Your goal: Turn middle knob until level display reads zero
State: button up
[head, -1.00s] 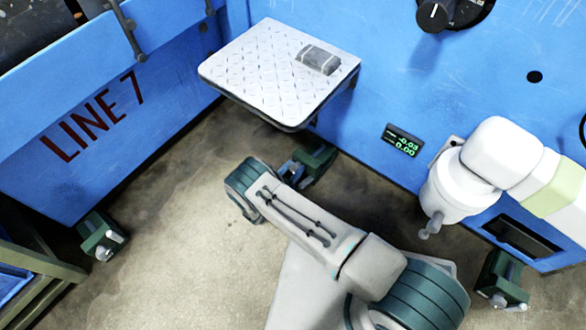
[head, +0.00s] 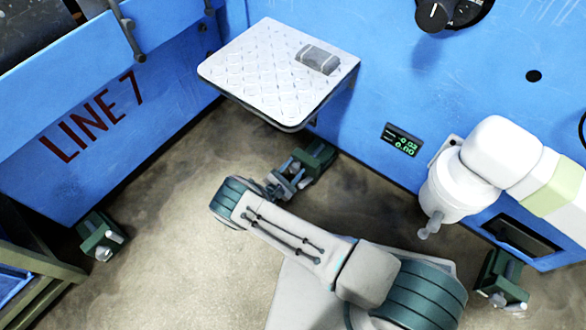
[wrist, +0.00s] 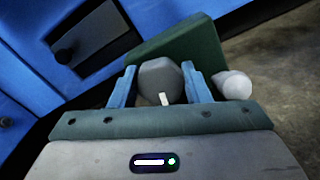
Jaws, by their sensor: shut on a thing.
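The middle knob (wrist: 160,80) is a grey faceted knob with a white mark, in front of a green foot block (wrist: 185,50). That green block also shows in the head view (head: 318,155), at the base of the blue machine. My gripper (wrist: 170,85) has its two blue fingers on either side of the knob, shut on it. In the head view my gripper (head: 284,186) is partly hidden at the foot. The level display (head: 402,140) is a small dark panel with green digits. Its upper line looks like -0.02 and its lower line 0.00, though both are small.
Another green foot (head: 100,236) stands at the left and one (head: 502,280) at the right. A white tread-plate shelf (head: 270,75) with a grey block (head: 318,60) juts out above the middle foot. A pale rounded part (wrist: 234,85) is close right of my gripper.

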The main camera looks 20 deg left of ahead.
jog(key=m, duration=0.4)
jog(key=shift+m, duration=0.3)
jog(key=m+p, duration=0.1)
jog(key=m, duration=0.3)
jog(key=shift+d, duration=0.1)
jog(key=shift+f+m, duration=0.1)
jog(key=shift+m, duration=0.3)
jog(key=o, duration=1)
jog(key=shift+s, duration=0.1)
